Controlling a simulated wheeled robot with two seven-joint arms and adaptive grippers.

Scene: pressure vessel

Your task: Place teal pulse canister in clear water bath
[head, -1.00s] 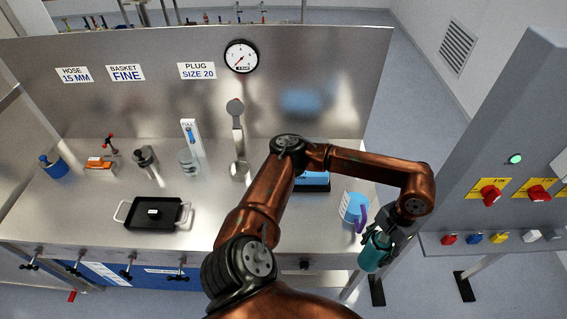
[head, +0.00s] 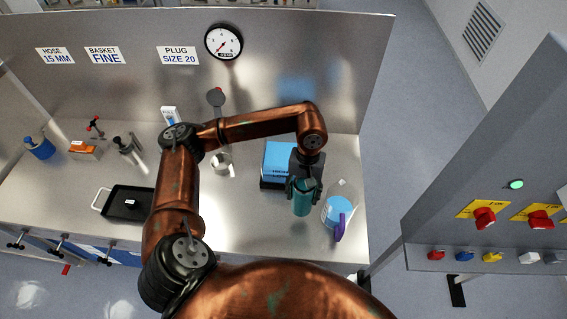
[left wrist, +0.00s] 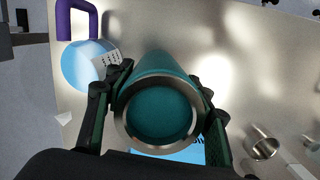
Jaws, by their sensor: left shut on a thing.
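My left gripper (head: 304,184) is shut on the teal canister (head: 302,204) and holds it upright above the right part of the bench. In the left wrist view the canister (left wrist: 158,112) sits between both fingers, its round metal-rimmed end facing the camera. A blue rectangular block or bath with a dark base (head: 278,156) stands just behind and left of the canister; the arm partly hides it, and I cannot tell if it is the water bath. A clear jug with blue contents (head: 338,211) and a purple handle stands close to the right of the canister. My right gripper is not in view.
A metal cup (head: 222,163) stands left of the blue block. A black tray (head: 126,203) lies further left, partly behind my arm. The back panel (head: 300,60) carries a gauge (head: 224,42). A grey control panel (head: 490,190) stands right, past a gap.

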